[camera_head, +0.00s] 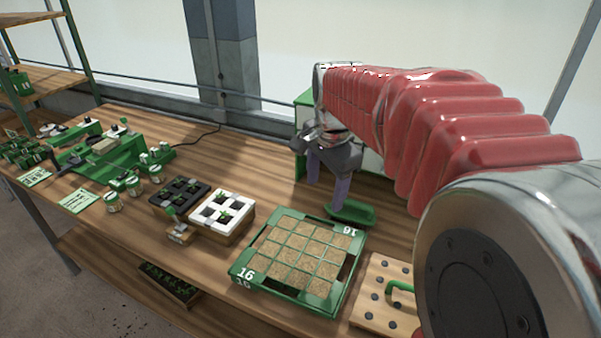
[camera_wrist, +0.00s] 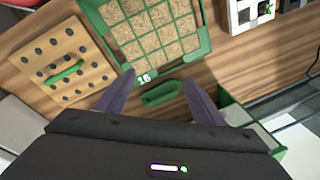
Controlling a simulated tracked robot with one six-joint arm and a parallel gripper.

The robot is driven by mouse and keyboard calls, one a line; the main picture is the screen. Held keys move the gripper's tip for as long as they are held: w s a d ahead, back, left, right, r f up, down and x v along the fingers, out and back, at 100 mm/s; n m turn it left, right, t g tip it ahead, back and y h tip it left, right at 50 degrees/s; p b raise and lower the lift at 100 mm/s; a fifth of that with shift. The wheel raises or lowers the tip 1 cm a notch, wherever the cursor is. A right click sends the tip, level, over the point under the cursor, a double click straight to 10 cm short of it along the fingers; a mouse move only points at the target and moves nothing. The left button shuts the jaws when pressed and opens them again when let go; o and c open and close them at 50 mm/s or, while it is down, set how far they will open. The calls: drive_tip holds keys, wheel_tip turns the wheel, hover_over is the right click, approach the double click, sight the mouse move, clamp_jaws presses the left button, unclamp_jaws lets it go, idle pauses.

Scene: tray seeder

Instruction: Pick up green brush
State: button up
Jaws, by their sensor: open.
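A green oblong piece (camera_head: 352,213) lies on the wooden bench, right behind the green tray. It also shows in the wrist view (camera_wrist: 161,93), between my fingers and close to the tray's rim. I cannot tell for sure whether it is the green brush; no bristles show. My gripper (camera_head: 327,192) is open and empty, pointing down above it, with one finger hiding part of it in the head view. In the wrist view my two fingers (camera_wrist: 158,84) stand on either side of it. I cannot tell how high they are above the bench.
The green tray marked 16 (camera_head: 237,271) holds brown cells. A peg board (camera_head: 370,308) with a green handle is at its right. A white cell tray (camera_head: 213,222) and a black one (camera_head: 160,204) are left. A green-sided box (camera_head: 300,108) stands behind my gripper.

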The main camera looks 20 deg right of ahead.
drive_tip(key=w+d+f+m+g, duration=0.1)
drive_tip(key=w+d+f+m, duration=0.2)
drive_tip(key=w+d+m, duration=0.3)
drive_tip(key=m+g, duration=0.1)
drive_tip(key=m, duration=0.5)
hover_over(353, 213)
drive_tip(key=shift+y, duration=0.3)
drive_tip(key=f, duration=0.4)
drive_tip(key=shift+s+a+f, duration=0.1)
drive_tip(key=shift+s+f, duration=0.15)
drive_tip(key=shift+f, duration=0.15)
wheel_tip(353, 213, down, 8)
drive_tip(key=shift+r, duration=0.2)
drive_tip(key=shift+f, duration=0.5)
drive_tip(key=shift+w+f, duration=0.2)
drive_tip(key=shift+f, duration=2.4)
